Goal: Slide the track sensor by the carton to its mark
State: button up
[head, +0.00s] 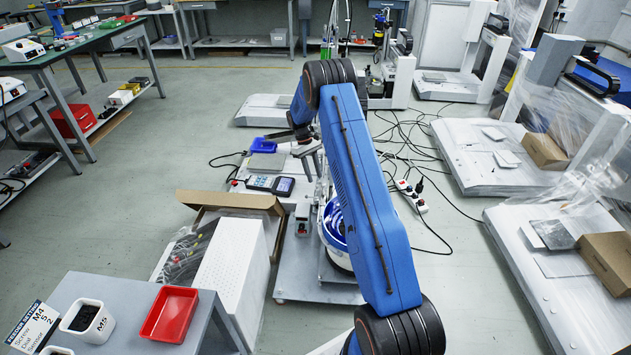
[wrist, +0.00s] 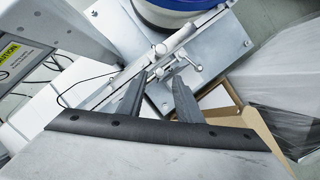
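In the wrist view, a narrow metal track (wrist: 208,27) runs diagonally across a grey plate. A small pale sensor carriage (wrist: 160,50) with a clamp lever and knob sits on it, and a thin black cable loops off to the left. My gripper (wrist: 159,82) has two dark fingers spread apart with nothing between them. Its tips point at the track just short of the carriage; contact cannot be told. The open brown carton (wrist: 245,112) lies right of the fingers. In the head view the carton (head: 230,201) is left of my arm, which largely hides the track. No mark is discernible.
A blue-and-white round tub (head: 334,235) stands close beside the track. A white perforated box (head: 232,265) stands by the carton. A red tray (head: 169,314) sits at front left. Cables and a power strip (head: 412,196) lie on the floor right.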

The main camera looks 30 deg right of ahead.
jog(key=shift+x, duration=1.7)
grip_shut()
jog(key=shift+s, duration=0.2)
grip_release()
jog(key=shift+a, duration=0.1)
jog(key=shift+r, duration=0.1)
notch_tip(320, 180, up, 16)
send_over(317, 185)
jog(key=w+a, duration=0.2)
jog(key=w, duration=0.5)
jog(key=shift+w+d, duration=0.15)
jog(key=shift+d, duration=0.05)
